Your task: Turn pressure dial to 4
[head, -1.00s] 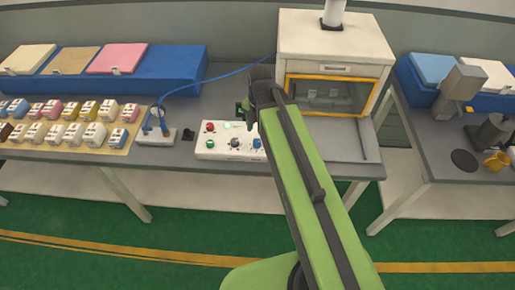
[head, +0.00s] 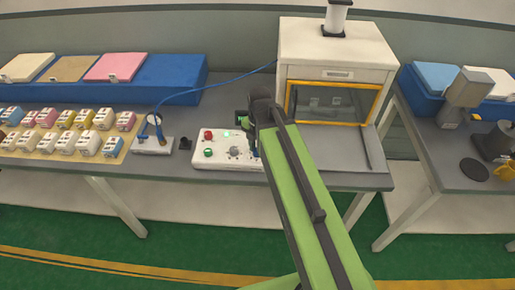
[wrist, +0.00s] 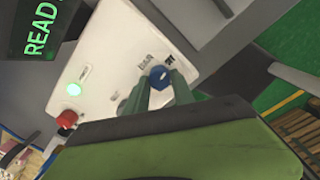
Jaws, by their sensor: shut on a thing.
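The white control panel (head: 213,163) lies on the bench in front of the machine, and it also shows in the wrist view (wrist: 110,55). The blue pressure dial (wrist: 160,75) is on it, with a white mark on top and printed letters that seem to read BAR beside it. My gripper (wrist: 161,84) has its green fingers shut on the blue dial, one on each side. In the head view, my gripper (head: 251,138) is at the panel's right end and hides the dial. The dial's number scale cannot be read.
A red button (head: 208,135), a green button (head: 208,152) and a grey knob (head: 235,152) are on the panel. The white machine (head: 335,50) stands behind my arm. A lit READY display (wrist: 40,30) shows in the wrist view. A socket block (head: 153,146) with a blue cable is at left.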

